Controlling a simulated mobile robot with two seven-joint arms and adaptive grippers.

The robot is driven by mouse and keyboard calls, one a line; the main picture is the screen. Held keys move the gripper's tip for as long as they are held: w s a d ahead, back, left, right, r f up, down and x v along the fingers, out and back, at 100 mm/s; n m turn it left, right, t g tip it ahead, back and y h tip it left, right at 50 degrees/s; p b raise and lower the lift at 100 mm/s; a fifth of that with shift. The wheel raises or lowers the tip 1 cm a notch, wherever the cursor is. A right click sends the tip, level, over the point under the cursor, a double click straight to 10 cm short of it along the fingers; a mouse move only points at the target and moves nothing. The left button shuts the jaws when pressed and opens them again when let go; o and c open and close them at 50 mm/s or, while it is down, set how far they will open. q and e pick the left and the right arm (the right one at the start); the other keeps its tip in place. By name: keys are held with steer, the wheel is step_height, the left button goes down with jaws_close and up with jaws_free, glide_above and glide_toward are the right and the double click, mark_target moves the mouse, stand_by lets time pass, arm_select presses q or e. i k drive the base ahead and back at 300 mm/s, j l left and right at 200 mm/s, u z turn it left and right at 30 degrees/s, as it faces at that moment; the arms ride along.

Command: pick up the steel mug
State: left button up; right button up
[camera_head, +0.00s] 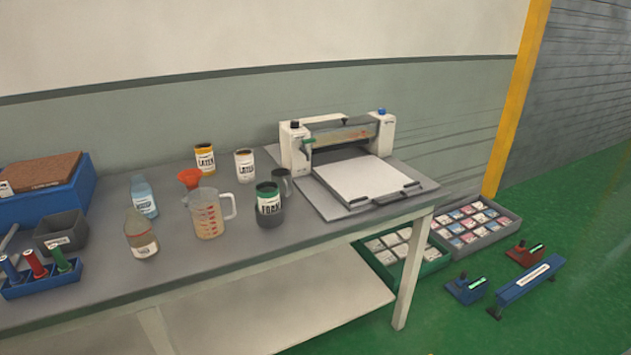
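A dark grey mug-like vessel (285,186), which may be the steel mug, stands on the grey workbench (180,261). It is partly hidden behind a green-labelled jar (269,205) and stands just left of the white press machine (362,178). Its near left side is covered by the jar, and I cannot tell whether the two touch. Neither of my grippers is in view.
Near the mug stand a clear measuring jug (207,216), a white can (244,166) and a yellow can (205,160). Bottles, a red funnel (189,179) and a blue bin (80,190) are further left. Trays (477,239) and small tools lie on the green floor at right.

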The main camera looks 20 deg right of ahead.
mark_target(283, 185)
steer(key=i+l+z, duration=0.25)
steer(key=i+l+u, duration=0.1)
steer(key=l, duration=0.25)
steer(key=i+l, duration=0.1)
steer(key=l, duration=0.25)
steer(key=i+l+u, duration=0.15)
steer(key=l, duration=0.15)
steer(key=k, duration=0.05)
